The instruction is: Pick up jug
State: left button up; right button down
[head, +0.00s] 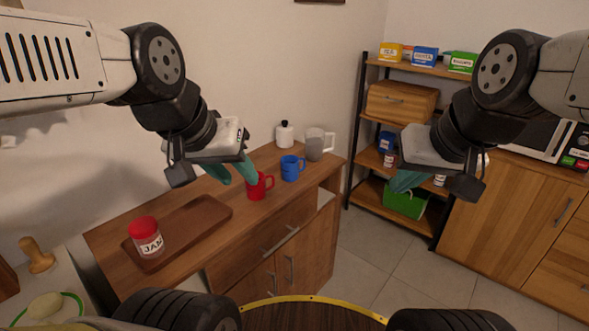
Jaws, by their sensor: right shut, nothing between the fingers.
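The jug (314,146), grey with a white handle on its right, stands upright at the far right end of the wooden cabinet top. My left gripper (236,176) has teal fingers spread apart with nothing between them. It is above the cabinet, left of the red mug (257,186) and well left of the jug. My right gripper (404,181) is shut and empty, in the air to the right of the cabinet, in front of the shelf, apart from the jug.
A blue mug (291,168) stands just left of the jug, and a white bottle (284,135) with a black cap stands behind. A wooden tray (204,215) bears a jam jar (146,238). A shelf unit (364,130) stands right, with open floor (365,245) before it.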

aim_at(315, 137)
jog(key=i+l+u, duration=0.2)
jog(key=i+u, duration=0.2)
jog(key=i+l+u, duration=0.4)
jog(key=i+j, duration=0.05)
jog(key=j, duration=0.05)
